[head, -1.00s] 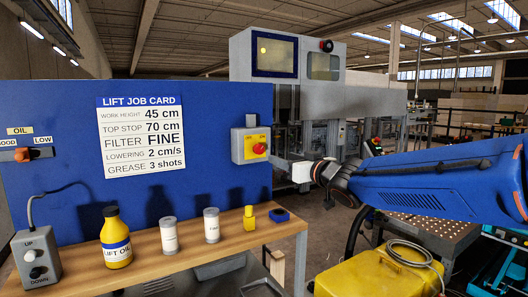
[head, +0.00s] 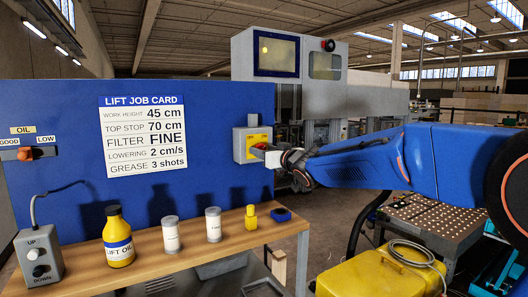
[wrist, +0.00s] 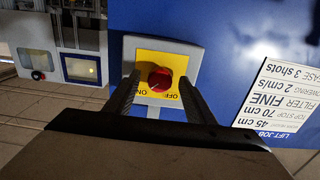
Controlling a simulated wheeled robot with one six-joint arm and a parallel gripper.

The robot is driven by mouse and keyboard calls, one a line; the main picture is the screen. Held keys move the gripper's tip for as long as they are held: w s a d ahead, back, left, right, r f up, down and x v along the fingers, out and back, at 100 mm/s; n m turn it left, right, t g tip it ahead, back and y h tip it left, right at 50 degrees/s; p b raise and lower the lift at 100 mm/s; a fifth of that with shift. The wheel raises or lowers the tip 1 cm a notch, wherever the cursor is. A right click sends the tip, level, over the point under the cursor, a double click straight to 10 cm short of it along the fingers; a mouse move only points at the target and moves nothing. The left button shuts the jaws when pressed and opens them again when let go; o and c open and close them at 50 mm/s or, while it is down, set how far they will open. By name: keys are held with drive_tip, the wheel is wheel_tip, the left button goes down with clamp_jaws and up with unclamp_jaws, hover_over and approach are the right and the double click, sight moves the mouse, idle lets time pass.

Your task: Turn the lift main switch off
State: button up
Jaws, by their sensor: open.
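The lift main switch (head: 239,146) is a grey box with a yellow plate on the right end of the blue panel. In the wrist view its red knob (wrist: 160,79) is centred on the yellow plate (wrist: 178,62), with ON and OFF lettering upside down below it. My gripper (wrist: 159,88) is open, with one finger to each side of the knob. I cannot tell whether the fingers touch it. In the head view my gripper (head: 259,152) is at the switch's front and hides most of the knob. The knob's pointing direction is unclear.
A wooden shelf (head: 185,241) below holds a yellow oil bottle (head: 118,238), two pale canisters, a small yellow item (head: 251,217), a blue item (head: 281,215) and a grey UP/DOWN control box (head: 38,258). The job card (head: 143,135) hangs left of the switch.

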drive_tip(key=shift+w+a, duration=0.1)
drive_tip(key=shift+w, duration=0.05)
drive_tip(key=c, duration=1.1)
drive_tip(key=shift+n, duration=8.9)
drive_tip(key=shift+o, duration=0.3)
